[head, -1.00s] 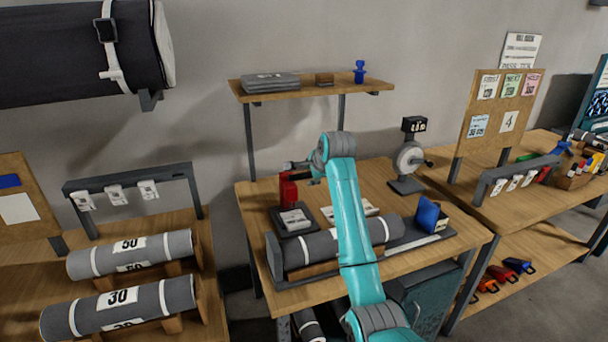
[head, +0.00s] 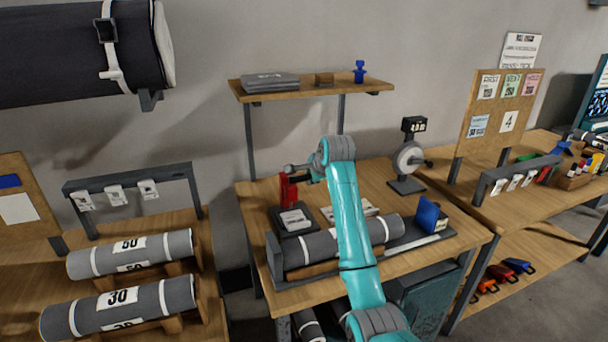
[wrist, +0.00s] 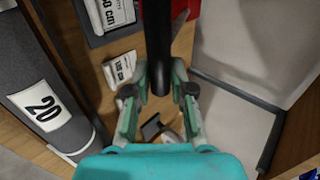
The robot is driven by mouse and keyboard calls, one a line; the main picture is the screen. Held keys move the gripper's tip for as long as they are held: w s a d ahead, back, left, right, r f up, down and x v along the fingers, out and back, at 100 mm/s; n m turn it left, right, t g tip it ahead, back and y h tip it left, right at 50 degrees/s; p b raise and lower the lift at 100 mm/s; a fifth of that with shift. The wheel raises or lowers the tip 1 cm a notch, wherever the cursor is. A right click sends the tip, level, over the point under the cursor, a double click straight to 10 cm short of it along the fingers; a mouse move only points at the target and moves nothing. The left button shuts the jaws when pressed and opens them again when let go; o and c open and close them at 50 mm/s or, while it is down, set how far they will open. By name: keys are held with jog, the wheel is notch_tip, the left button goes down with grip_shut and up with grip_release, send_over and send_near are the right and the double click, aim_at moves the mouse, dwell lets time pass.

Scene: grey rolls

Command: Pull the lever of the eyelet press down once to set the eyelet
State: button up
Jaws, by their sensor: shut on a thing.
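The eyelet press (head: 287,192) is red and stands at the back left of the middle bench, behind a dark plate with a white label. Its lever shows in the wrist view as a thick black bar (wrist: 158,45), and part of the red press body (wrist: 184,10) shows at the top. My gripper (wrist: 159,92) has one finger on each side of the bar's end and is shut on it. In the head view my gripper (head: 308,172) is small and partly hidden by my wrist. The eyelet itself cannot be made out.
A grey roll (head: 320,242) lies in a dark tray at the bench front. The labelled dark plate (head: 293,220) is close to the press. A blue block (head: 427,215) and a dial device (head: 408,160) stand to the right.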

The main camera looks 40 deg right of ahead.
jog(key=shift+s+f, duration=0.2)
jog(key=shift+f, duration=0.35)
jog(key=shift+s+a+f, duration=0.15)
jog(key=shift+s+f, duration=0.15)
jog(key=shift+f, duration=0.45)
jog(key=shift+s+f, duration=0.2)
jog(key=shift+f, duration=0.7)
jog(key=shift+s+a+f, duration=0.1)
jog(key=shift+s+f, duration=0.05)
jog(key=shift+f, duration=0.6)
